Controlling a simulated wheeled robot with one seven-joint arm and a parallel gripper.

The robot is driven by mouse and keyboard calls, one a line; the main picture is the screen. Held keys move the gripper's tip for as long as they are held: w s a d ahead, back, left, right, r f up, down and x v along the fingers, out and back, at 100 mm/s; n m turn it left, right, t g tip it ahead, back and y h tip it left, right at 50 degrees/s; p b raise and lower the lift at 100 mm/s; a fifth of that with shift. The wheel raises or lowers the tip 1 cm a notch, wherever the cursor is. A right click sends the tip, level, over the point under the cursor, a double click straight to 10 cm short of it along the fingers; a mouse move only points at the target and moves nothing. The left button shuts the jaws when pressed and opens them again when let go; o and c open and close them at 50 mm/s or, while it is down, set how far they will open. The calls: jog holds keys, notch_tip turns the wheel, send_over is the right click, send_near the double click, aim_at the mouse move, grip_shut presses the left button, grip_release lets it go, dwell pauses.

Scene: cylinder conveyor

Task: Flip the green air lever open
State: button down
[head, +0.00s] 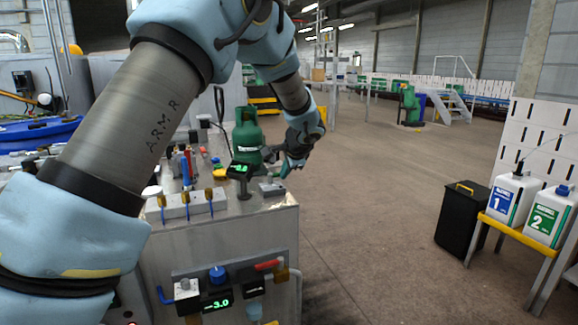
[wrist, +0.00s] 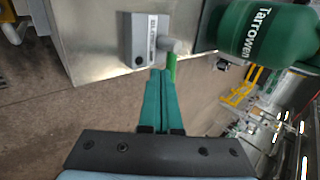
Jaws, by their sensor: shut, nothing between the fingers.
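The green air lever (wrist: 171,67) shows in the wrist view as a short bright green bar on a round grey stub. The stub comes out of a grey block (wrist: 138,40) on the metal cabinet top. My gripper (wrist: 161,72) is shut, its two teal fingers side by side with nothing between them. Its tips lie right beside the lever and overlap part of it; I cannot tell if they touch. In the head view my gripper (head: 284,170) is over the cabinet's right edge, by the grey block (head: 271,189). The lever is not clear there.
A green gas cylinder (head: 247,135) stands behind the block, close to my gripper; it also shows in the wrist view (wrist: 265,32). A small display (head: 241,171) stands left of the block. The floor right of the cabinet (head: 240,238) is clear.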

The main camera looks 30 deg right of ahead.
jog(key=shift+w+f, duration=0.1)
jog(key=shift+w, duration=0.25)
